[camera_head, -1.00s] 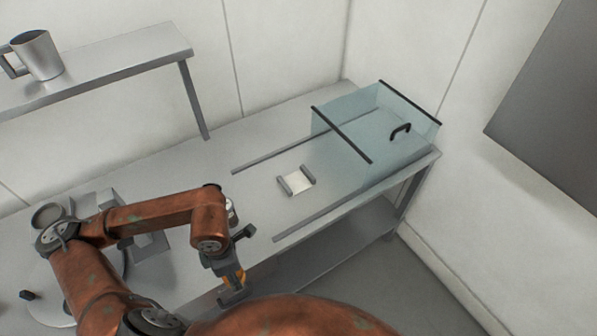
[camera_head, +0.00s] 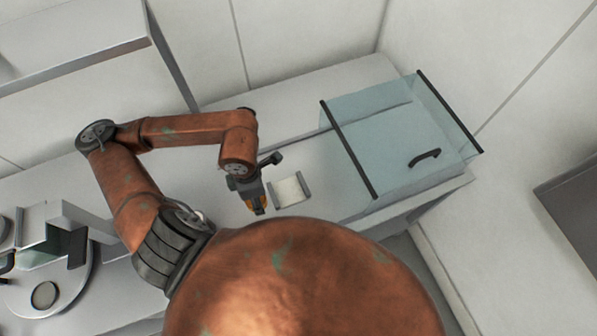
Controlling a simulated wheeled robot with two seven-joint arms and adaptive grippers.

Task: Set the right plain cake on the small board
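I see no plain cake that I can make out. A pale square pad (camera_head: 289,191) between two grey bars lies on the bench, left of the glass cover; it may be the small board.
A glass cover (camera_head: 385,125) with a black handle stands at the bench's right end. A round plate (camera_head: 72,292) with a grey device and a small disc is at lower left. A raised shelf (camera_head: 75,45) is at upper left. My arm hides the middle bench.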

